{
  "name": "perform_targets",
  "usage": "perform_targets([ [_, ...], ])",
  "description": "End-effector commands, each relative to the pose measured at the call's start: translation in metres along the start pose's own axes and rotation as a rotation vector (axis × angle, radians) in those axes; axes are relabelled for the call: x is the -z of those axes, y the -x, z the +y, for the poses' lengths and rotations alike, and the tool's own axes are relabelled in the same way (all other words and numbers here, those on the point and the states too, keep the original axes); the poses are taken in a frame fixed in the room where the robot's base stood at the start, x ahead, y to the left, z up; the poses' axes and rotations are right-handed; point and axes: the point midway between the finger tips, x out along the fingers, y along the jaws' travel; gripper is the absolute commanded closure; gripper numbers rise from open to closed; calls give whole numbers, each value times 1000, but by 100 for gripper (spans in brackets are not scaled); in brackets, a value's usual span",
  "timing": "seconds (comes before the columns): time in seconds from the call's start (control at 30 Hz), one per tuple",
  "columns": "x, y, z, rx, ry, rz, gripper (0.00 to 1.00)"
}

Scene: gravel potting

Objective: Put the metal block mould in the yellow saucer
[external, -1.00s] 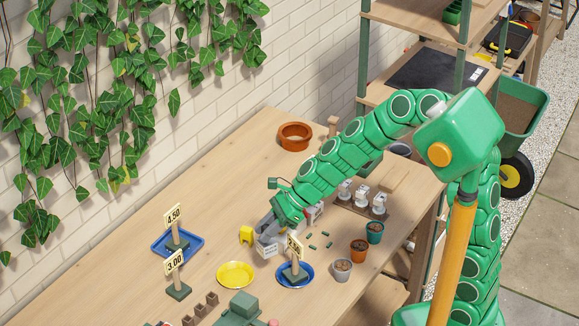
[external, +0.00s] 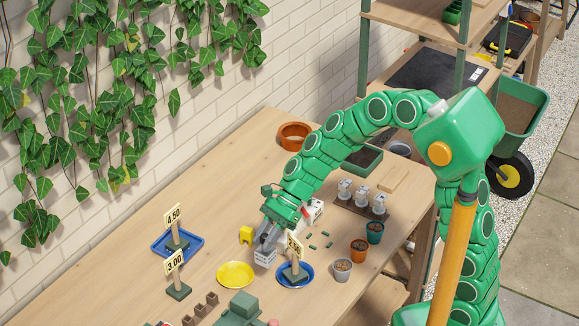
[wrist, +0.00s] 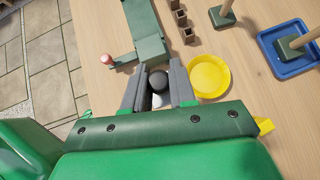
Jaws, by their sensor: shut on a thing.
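My gripper (external: 266,243) is shut on the metal block mould (external: 265,258), a small light grey block low between the fingers in the external view. In the wrist view a dark round top and a pale part of the mould (wrist: 158,88) show between the grey fingers; the rest is hidden. The yellow saucer (external: 236,275) lies on the bench to the left of and nearer the camera than the mould, apart from it. In the wrist view the yellow saucer (wrist: 222,79) looks empty, just right of the fingers.
A blue saucer (external: 307,282) with a price sign stands right of the yellow one. A yellow item (external: 246,235) is left of my gripper. A blue tray (external: 190,252), a second sign (external: 176,270), brown blocks (external: 200,310) and a green tool (external: 241,305) are nearby. Several small pots stand right.

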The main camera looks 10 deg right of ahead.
Motion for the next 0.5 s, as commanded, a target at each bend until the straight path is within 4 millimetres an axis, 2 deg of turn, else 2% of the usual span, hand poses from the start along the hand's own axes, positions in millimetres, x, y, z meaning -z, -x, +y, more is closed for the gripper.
perform_targets([
  [0.5, 10, -38, -55, -1, -2, 0, 100],
])
